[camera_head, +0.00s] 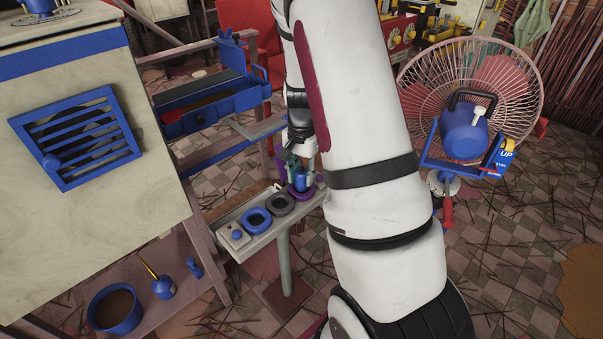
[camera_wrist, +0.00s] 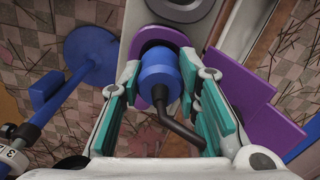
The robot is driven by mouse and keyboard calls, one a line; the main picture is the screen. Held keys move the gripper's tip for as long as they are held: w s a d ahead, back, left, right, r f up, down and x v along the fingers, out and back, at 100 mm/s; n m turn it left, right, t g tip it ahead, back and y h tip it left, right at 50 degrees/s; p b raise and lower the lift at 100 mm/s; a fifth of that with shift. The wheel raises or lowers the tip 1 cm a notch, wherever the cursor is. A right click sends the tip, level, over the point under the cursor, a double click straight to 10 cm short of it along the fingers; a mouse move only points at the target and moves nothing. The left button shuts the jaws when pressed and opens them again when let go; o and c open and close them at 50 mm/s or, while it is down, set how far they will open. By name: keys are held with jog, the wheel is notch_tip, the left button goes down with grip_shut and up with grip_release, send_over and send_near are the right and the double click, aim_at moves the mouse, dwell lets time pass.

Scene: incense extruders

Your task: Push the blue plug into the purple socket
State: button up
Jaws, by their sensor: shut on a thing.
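The blue plug (camera_head: 303,182) is small and rounded, and a dark bent rod or cable comes off its near end in the wrist view (camera_wrist: 160,78). My gripper (camera_head: 294,166) has teal finger pads on both sides of the plug and is shut on it. The purple socket (camera_head: 301,194) is a ring at the right end of a narrow pale stand, directly at the plug. In the wrist view its purple rim (camera_wrist: 165,36) shows just beyond the plug. The plug hides the socket's opening, so I cannot tell how deep it sits.
The stand (camera_head: 262,240) also holds a grey ring (camera_head: 281,205), a blue ring (camera_head: 257,220) and a blue button (camera_head: 237,235). A wooden cabinet with a blue vent (camera_head: 78,140) stands at left. A fan (camera_head: 470,95) stands at right. Sticks litter the tiled floor.

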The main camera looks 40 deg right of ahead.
jog(key=shift+f+b, duration=0.4)
jog(key=shift+f, duration=0.25)
jog(key=o, duration=1.2)
jog(key=shift+o, duration=0.2)
